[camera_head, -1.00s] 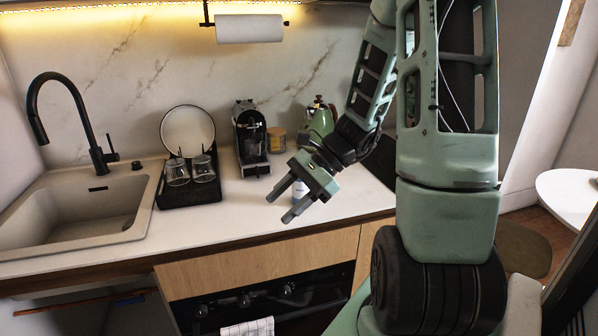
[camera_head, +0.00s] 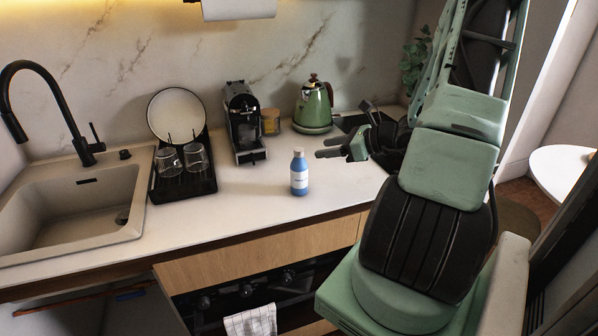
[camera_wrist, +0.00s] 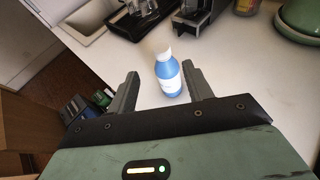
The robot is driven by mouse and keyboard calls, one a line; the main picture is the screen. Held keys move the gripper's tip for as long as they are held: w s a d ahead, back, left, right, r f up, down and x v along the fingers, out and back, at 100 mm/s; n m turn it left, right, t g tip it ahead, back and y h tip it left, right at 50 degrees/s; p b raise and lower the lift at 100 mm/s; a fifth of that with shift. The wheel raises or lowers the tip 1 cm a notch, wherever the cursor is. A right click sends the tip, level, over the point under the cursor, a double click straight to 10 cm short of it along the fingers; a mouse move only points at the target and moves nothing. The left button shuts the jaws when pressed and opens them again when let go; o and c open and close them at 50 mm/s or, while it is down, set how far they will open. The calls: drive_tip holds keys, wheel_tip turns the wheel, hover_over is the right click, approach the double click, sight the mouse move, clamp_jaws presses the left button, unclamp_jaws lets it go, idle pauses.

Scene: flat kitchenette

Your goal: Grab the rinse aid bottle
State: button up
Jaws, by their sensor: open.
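The rinse aid bottle (camera_head: 299,174) is a small blue bottle with a white cap and a white label. It stands upright on the white counter, in front of and right of the coffee machine. My gripper (camera_head: 325,148) is to the right of the bottle in the head view, its fingers pointing left. In the wrist view the bottle (camera_wrist: 168,76) stands ahead, in the gap between the two spread fingers of my gripper (camera_wrist: 165,85), nearer the right finger. The gripper is open and empty, and I see no contact with the bottle.
A coffee machine (camera_head: 243,122), an amber jar (camera_head: 270,122) and a green kettle (camera_head: 313,108) stand behind. A black drying rack (camera_head: 183,185) with glasses and a plate is at left, beside the sink (camera_head: 70,207). The counter (camera_head: 250,200) around the bottle is clear.

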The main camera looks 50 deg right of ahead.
sight(299, 149)
drive_tip(key=x, duration=0.4)
drive_tip(key=shift+w+f+p, duration=0.1)
drive_tip(key=shift+w+p, duration=0.15)
drive_tip(key=shift+p, duration=0.1)
drive_tip(key=shift+p+x, duration=1.2)
drive_tip(key=shift+x, duration=1.45)
drive_tip(key=shift+d+f, duration=0.1)
drive_tip(key=shift+d, duration=0.1)
clamp_jaws()
